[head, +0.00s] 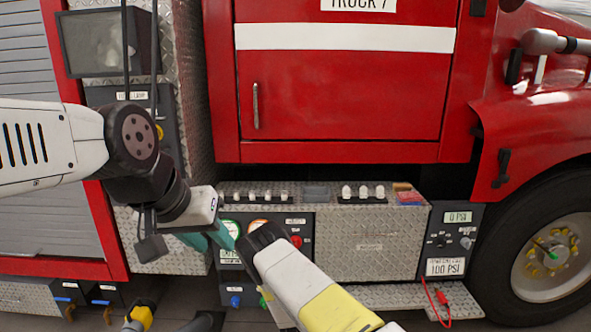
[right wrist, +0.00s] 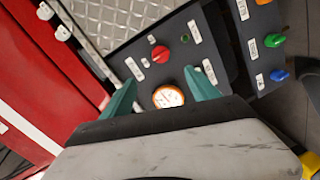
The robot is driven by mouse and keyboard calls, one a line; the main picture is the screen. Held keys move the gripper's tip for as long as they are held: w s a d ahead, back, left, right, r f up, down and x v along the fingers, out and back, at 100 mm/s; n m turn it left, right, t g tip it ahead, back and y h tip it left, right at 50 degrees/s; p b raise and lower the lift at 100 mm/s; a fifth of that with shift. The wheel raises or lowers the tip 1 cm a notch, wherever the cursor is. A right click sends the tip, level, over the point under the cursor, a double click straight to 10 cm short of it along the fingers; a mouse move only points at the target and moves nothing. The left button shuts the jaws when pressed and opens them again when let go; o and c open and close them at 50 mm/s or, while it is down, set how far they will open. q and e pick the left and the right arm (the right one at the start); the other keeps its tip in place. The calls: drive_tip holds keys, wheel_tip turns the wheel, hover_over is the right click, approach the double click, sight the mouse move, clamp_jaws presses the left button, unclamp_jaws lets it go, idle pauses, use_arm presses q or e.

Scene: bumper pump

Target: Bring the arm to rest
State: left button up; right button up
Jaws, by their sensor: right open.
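My left arm comes in from the left in the head view. Its gripper (head: 212,236) has teal fingers in front of the left edge of the pump panel (head: 308,222); their gap is not clear. My right arm (head: 325,295), white and yellow, reaches up from the bottom, and its dark wrist is before the panel. In the right wrist view my right gripper (right wrist: 162,92) is open, its two teal fingers wide apart. A round gauge (right wrist: 167,97) with an orange rim shows between the fingers. I see nothing held there.
A red knob (right wrist: 160,54) and a green button (right wrist: 185,38) sit beyond the right fingers. The red truck door (head: 340,95) is above the panel. A gauge box (head: 450,240) and a wheel (head: 550,255) stand at the right. A red clip on a cable (head: 441,298) hangs below.

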drive_tip(key=w+d+r+m+g, duration=0.1)
drive_tip(key=d+r+m+g, duration=0.2)
drive_tip(key=r, duration=0.9)
drive_tip(key=d+r+m+g, duration=0.2)
drive_tip(key=r+m, duration=0.4)
drive_tip(key=r, duration=0.6)
drive_tip(key=s+d+r+m+g+y, duration=0.2)
drive_tip(key=s+r, duration=0.4)
drive_tip(key=r, duration=0.4)
drive_tip(key=s+d+r+g+y, duration=0.1)
drive_tip(key=s+r, duration=0.4)
drive_tip(key=s, duration=0.2)
drive_tip(key=s+d+r+y, duration=0.15)
drive_tip(key=s+r, duration=0.25)
drive_tip(key=s, duration=0.4)
drive_tip(key=s+d+r+m+g+h, duration=0.1)
drive_tip(key=s+d, duration=0.1)
drive_tip(key=s, duration=0.8)
drive_tip(key=s+d+m+g, duration=0.1)
drive_tip(key=s+d, duration=0.1)
drive_tip(key=s, duration=0.8)
drive_tip(key=shift+s+d+r+m+h, duration=0.3)
drive_tip(key=shift+s+r+h, duration=0.05)
drive_tip(key=shift+c, duration=0.4)
